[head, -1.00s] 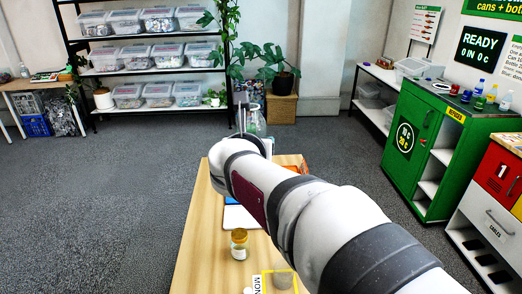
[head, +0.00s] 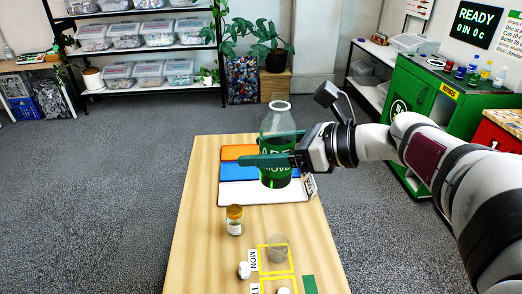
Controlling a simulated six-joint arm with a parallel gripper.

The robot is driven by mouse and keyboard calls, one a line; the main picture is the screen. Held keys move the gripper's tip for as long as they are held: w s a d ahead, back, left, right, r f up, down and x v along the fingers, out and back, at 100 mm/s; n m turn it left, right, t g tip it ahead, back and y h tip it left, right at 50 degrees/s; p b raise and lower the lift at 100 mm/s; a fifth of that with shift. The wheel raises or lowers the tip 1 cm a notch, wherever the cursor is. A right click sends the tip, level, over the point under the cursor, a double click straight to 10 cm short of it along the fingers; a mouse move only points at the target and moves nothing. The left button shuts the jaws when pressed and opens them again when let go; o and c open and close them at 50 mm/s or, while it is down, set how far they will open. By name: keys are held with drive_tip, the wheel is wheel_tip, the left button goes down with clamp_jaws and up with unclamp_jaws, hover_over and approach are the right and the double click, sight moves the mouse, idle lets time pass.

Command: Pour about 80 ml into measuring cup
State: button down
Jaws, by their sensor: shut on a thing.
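My gripper (head: 268,160) is shut on a clear bottle (head: 278,122) with green at its lower part and white lettering. The bottle is upright, held above the coloured boards on the table, with its open-looking mouth at the top. A small clear cup (head: 278,247), seemingly the measuring cup, stands upright on the table inside a yellow outline, nearer to me than the bottle. The bottle and cup are apart. Any marks on the cup are too small to read. My gripper's dark fingers cover part of the bottle.
Orange, blue and white boards (head: 240,190) lie below the bottle. A jar with a yellow lid (head: 235,213) stands left of the cup. A small white item (head: 244,270) is near the MON label (head: 253,260). The table's left side (head: 195,220) is clear.

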drive_tip(key=shift+s+d+n+g, duration=0.3)
drive_tip(key=shift+s, duration=0.55)
drive_tip(key=shift+g, duration=0.3)
drive_tip(key=f, duration=3.4)
drive_tip(key=shift+s+f, duration=0.15)
drive_tip(key=shift+s, duration=0.25)
drive_tip(key=shift+y, duration=0.3)
drive_tip(key=shift+d, duration=0.15)
drive_tip(key=shift+m+g, duration=0.9)
drive_tip(key=shift+m, duration=0.1)
drive_tip(key=shift+w+f+m+g, duration=0.1)
drive_tip(key=shift+w+m+g, duration=0.05)
drive_tip(key=shift+m+g, duration=0.95)
drive_tip(key=shift+s+f+m+g+y, duration=0.2)
drive_tip(key=shift+s+m+g+y, duration=0.05)
drive_tip(key=shift+s+m+g, duration=0.3)
drive_tip(key=shift+s+f+m+g+y, duration=0.2)
drive_tip(key=shift+s+m+g+y, duration=0.1)
drive_tip(key=shift+m+g, duration=0.25)
drive_tip(key=shift+s+a+f+m+g+y, duration=0.2)
drive_tip(key=shift+s+m+g, duration=0.15)
drive_tip(key=shift+m, duration=0.2)
drive_tip(key=shift+s+a+f+m+g+y, duration=0.1)
drive_tip(key=shift+s+f+m+g, duration=0.1)
drive_tip(key=shift+m+g, duration=0.25)
drive_tip(key=shift+w+d+r+m, duration=0.1)
drive_tip(key=shift+w+r+m, duration=0.05)
drive_tip(key=shift+r+m, duration=0.3)
